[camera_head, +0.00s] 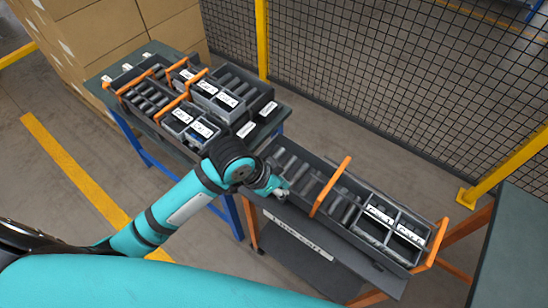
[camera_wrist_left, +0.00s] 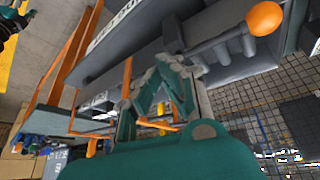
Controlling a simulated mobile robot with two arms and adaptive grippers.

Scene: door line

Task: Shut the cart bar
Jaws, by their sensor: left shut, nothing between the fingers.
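The cart (camera_head: 375,265) is a long dark grey tray with rollers and a white label on its near side. An orange bar (camera_head: 330,187) crosses its middle, and another orange bar (camera_head: 430,247) stands at its right end. I cannot tell which is the cart bar. My left gripper (camera_head: 280,191) is at the cart's left end, left of the middle bar and apart from it. In the left wrist view the gripper (camera_wrist_left: 163,78) is shut and empty, close to a grey rod with an orange knob (camera_wrist_left: 265,18). Contact is unclear. My right gripper is not in view.
A table (camera_head: 150,50) at the left holds grey trays of rollers and labelled bins with orange bars. Cardboard boxes (camera_head: 110,30) are stacked behind it. A mesh fence (camera_head: 380,70) with yellow posts runs behind the cart. A dark surface (camera_head: 520,250) stands at the right edge.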

